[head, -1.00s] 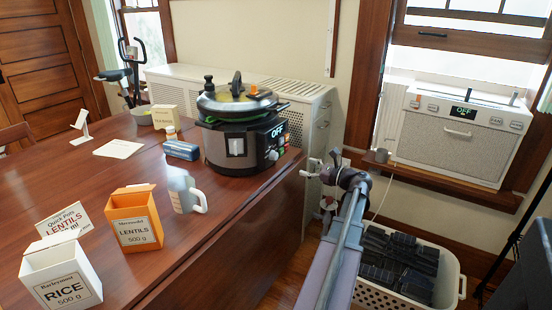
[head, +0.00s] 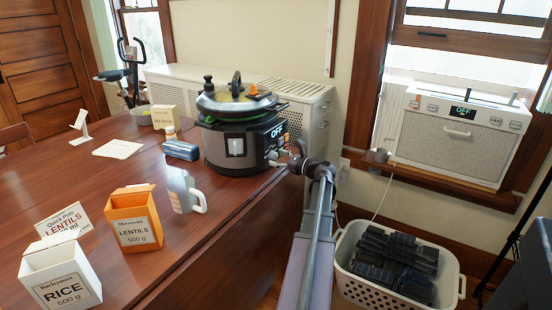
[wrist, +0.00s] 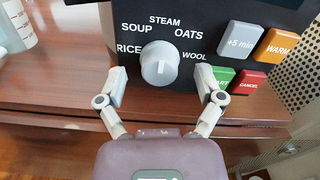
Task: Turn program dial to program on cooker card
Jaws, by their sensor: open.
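The cooker (head: 234,148) stands on the table near its right edge, its display reading OFF. In the wrist view its grey program dial (wrist: 160,63) sits on the black panel, ringed by RICE, SOUP, STEAM, OATS and WOOL. The dial's white mark looks roughly upright, toward STEAM. My gripper (wrist: 161,84) is open, with one finger on each side below the dial and nothing between them; I cannot tell if they touch the panel. In the head view my gripper (head: 290,160) is at the cooker's front right. A card (head: 64,221) reading "Quick Pots LENTILS" stands behind the rice box, partly hidden.
Beside the dial are +5 min (wrist: 239,41), WARM (wrist: 277,46), green (wrist: 218,78) and CANCEL (wrist: 249,83) buttons. A jug (head: 184,190), lentils box (head: 135,218) and rice box (head: 62,277) stand on the table (head: 110,180). A basket (head: 372,293) is on the floor.

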